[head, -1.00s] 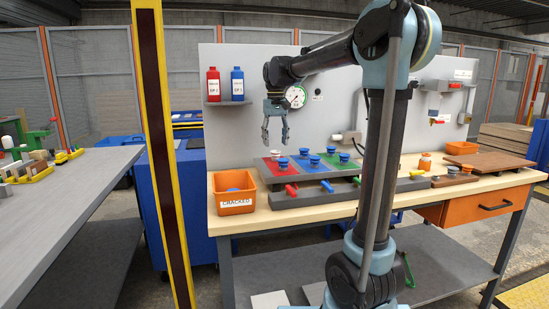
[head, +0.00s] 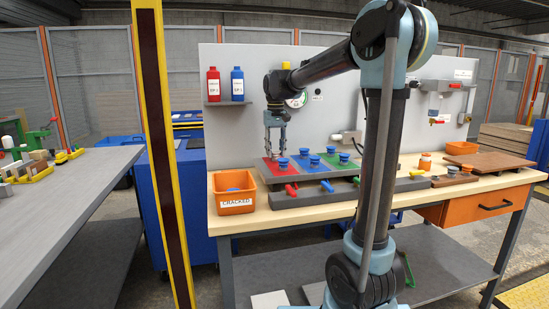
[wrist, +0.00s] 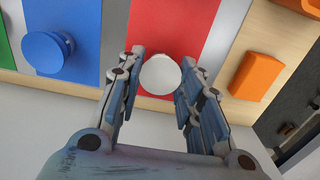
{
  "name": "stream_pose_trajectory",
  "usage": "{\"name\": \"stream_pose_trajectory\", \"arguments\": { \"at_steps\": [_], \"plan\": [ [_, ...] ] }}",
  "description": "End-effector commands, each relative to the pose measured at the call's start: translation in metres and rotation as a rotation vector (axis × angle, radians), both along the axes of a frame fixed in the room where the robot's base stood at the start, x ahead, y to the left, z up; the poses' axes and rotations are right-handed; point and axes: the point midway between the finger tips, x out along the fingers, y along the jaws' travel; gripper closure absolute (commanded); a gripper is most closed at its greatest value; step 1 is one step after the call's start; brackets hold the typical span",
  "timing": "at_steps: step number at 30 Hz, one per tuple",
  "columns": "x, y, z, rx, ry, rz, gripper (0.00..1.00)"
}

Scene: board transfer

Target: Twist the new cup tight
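The cup (wrist: 160,75) shows in the wrist view as a pale round disc on the red panel (wrist: 205,25). My gripper (head: 275,153) is low over the red panel at the left of the board in the head view. In the wrist view my gripper's two fingers (wrist: 161,72) stand on both sides of the cup, with no clear gap at its edges, so it looks shut on the cup. In the head view the fingers mostly hide the cup. Whether the cup sits fully down cannot be told.
Several blue knobbed cups stand on the board, one on the blue panel (wrist: 85,15) beside the red one. An orange bin (head: 235,204) marked CRACKED stands left of the board. Red and blue bottles (head: 237,84) sit on a shelf behind. A wooden board (head: 490,161) lies at right.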

Motion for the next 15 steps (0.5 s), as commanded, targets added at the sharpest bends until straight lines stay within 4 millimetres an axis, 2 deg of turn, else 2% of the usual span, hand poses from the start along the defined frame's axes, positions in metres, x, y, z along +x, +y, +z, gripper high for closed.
{"name": "stream_pose_trajectory", "arguments": {
  "at_steps": [8, 10, 15],
  "plan": [
    [-0.0002, -0.0001, -0.0002, 0.000, 0.000, 0.000, 0.88],
    [-0.0002, -0.0001, -0.0002, 0.000, 0.000, -0.005, 0.92],
    [-0.0002, 0.0000, -0.0002, -0.001, 0.000, -0.120, 0.92]
  ]
}}
